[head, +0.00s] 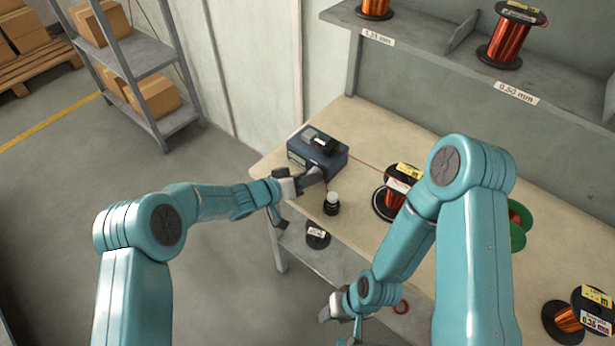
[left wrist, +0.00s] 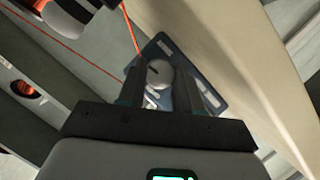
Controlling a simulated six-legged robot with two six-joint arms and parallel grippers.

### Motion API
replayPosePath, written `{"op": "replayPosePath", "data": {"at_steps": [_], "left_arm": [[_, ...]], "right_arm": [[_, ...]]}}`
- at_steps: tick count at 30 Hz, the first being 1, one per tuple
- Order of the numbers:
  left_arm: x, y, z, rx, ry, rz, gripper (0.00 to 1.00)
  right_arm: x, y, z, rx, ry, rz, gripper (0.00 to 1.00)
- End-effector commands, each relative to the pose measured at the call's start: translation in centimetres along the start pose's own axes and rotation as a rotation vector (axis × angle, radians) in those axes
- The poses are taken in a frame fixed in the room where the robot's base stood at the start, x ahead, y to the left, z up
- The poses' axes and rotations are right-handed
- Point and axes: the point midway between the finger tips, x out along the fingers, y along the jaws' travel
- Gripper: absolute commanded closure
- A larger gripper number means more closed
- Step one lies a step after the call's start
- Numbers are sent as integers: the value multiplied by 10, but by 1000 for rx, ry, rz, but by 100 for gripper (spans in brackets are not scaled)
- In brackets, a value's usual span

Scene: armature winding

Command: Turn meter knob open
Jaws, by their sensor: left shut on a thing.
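The meter (head: 318,153) is a dark blue box on the far left corner of the workbench. My left gripper (head: 318,178) is at the meter's near front side. In the left wrist view, a round pale knob (left wrist: 159,73) with a dark mark sits on the meter's blue face (left wrist: 208,92). My left gripper (left wrist: 158,90) has a finger on either side of this knob and is shut on it. In the head view the knob is hidden by the gripper. My right gripper (head: 337,312) is low in front of the bench, away from the meter; its jaws are not clear.
A small dark bottle with a white top (head: 332,203) stands just right of my left gripper. A copper wire spool (head: 392,198) and a green spool (head: 518,225) stand farther right. A red wire runs from the meter. A shelf (head: 440,62) with spools is behind.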

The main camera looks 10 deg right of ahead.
Motion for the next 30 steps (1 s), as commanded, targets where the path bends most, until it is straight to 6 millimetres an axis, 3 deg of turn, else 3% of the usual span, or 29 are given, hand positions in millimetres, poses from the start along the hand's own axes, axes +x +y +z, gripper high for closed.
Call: {"op": "replayPosePath", "data": {"at_steps": [4, 5, 6, 7, 15, 19, 23, 30], "left_arm": [[0, 0, 1, 0, -1, -1, 96], [0, 0, 1, 0, -1, -1, 56], [0, 0, 1, 0, -1, -1, 43], [0, 0, 1, 0, -1, -1, 41], [-1, 0, 0, 1, 0, -1, 41], [-11, -1, -1, 0, 1, -3, 41], [-38, -2, -1, -1, 2, -4, 41], [-103, -2, 0, 0, 2, -4, 41]], "right_arm": [[0, 0, 0, 0, 0, 0, 57], [0, 0, 0, 0, 0, 0, 57], [0, 0, 0, 0, 0, 0, 57], [0, 0, 0, 0, 0, 0, 57], [0, 0, 0, 0, 0, 0, 57], [2, 1, 0, 0, 0, 0, 57], [5, 2, 0, 0, 0, 0, 57], [10, 4, 0, 0, 0, 0, 57]]}}
